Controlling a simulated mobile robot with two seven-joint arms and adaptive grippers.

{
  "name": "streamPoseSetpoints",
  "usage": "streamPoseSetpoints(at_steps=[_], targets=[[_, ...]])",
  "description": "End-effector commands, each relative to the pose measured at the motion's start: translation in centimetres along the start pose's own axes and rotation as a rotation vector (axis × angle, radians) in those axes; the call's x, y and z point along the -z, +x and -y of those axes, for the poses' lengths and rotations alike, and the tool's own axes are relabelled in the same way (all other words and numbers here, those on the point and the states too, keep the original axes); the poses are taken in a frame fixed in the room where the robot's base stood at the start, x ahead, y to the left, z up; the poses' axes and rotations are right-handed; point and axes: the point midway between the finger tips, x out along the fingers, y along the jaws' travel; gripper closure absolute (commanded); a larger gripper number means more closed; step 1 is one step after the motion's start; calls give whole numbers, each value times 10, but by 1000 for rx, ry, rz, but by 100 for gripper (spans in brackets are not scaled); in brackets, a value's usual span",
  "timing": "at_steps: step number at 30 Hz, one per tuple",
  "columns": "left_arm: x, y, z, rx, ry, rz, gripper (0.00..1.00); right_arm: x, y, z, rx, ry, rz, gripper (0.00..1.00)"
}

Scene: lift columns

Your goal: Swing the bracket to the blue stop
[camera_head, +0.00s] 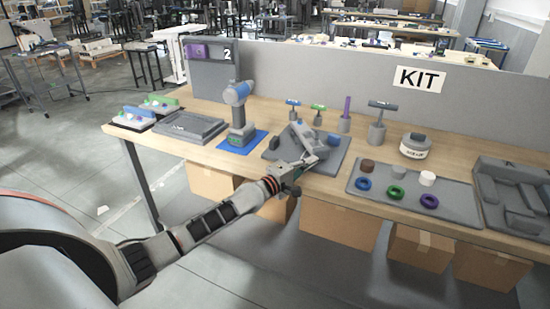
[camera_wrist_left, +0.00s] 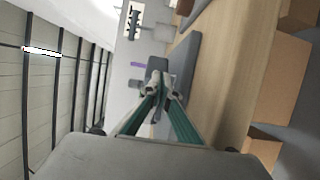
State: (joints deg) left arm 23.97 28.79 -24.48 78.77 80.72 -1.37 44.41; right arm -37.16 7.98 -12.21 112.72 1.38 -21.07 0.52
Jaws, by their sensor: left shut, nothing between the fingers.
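The grey bracket (camera_head: 302,133) sits on a dark grey plate (camera_head: 335,163) on the bench in the head view. A blue-grey block (camera_head: 333,141), which looks like the blue stop, stands on the plate to the right of the bracket. My left gripper (camera_head: 312,160) is at the front of the plate, close to the bracket. I cannot tell whether they touch. In the left wrist view its teal fingers (camera_wrist_left: 160,90) come together at the tips, with nothing between them. The plate's edge (camera_wrist_left: 186,65) shows beyond the fingertips. My right gripper is not in view.
A blue drill (camera_head: 238,105) stands left of the plate. Small hammer-like tools (camera_head: 318,112) stand behind it. A tray (camera_head: 405,200) with coloured rings lies to the right, near a grey moulded tray (camera_head: 515,190). Cardboard boxes (camera_head: 340,222) sit under the bench.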

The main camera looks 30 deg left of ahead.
Motion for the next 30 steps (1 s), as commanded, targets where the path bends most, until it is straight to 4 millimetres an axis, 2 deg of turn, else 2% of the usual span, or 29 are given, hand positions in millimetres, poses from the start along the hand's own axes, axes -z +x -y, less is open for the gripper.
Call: streamPoseSetpoints(at_steps=[15, 30], targets=[[-9, 11, -1, -1, -5, -33, 100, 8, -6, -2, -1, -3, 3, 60], [-18, 26, -2, 0, -2, -103, 100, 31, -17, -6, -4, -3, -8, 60]])
